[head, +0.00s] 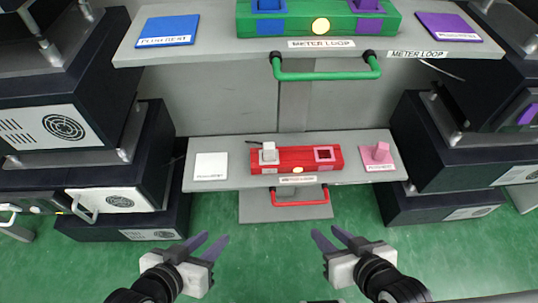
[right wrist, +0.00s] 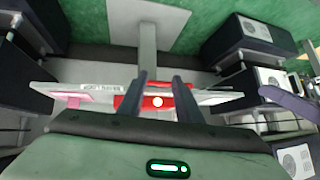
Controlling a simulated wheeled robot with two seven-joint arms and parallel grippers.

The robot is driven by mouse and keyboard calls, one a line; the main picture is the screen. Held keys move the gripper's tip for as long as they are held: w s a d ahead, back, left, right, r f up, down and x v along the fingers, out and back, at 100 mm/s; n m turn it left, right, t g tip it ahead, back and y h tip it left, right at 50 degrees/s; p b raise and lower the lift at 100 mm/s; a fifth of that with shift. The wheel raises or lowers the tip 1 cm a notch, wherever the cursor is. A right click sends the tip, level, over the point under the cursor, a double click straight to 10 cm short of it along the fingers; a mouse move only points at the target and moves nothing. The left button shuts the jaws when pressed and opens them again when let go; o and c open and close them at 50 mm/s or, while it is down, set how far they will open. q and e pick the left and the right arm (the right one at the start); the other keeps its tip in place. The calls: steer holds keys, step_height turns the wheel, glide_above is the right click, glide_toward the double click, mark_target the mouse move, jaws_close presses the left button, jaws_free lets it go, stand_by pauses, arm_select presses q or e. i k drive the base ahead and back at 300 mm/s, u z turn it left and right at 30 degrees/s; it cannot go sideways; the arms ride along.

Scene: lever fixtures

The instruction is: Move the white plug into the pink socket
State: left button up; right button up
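A white plug (head: 269,154) stands in the left socket of the red meter box on the lower shelf. The pink socket (head: 325,155) is at the right end of the same red box (head: 297,158) and looks empty, with a dark opening. My left gripper (head: 211,246) and my right gripper (head: 333,238) are both open and empty, in front of the shelf, apart from the box. In the right wrist view, the red box shows between the right gripper's fingers (right wrist: 160,88); the white plug is not clearly visible there.
A white pad (head: 210,166) lies bare on the lower shelf (head: 240,181). A red handle (head: 299,200) hangs below its front edge. The upper shelf (head: 200,55) carries a green box (head: 335,22) with a green handle (head: 327,75). Dark equipment racks stand on both sides.

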mark_target(310, 158)
steer(key=k, duration=1.3)
steer(key=u, duration=0.75)
steer(key=i, duration=1.35)
steer(key=z, duration=0.75)
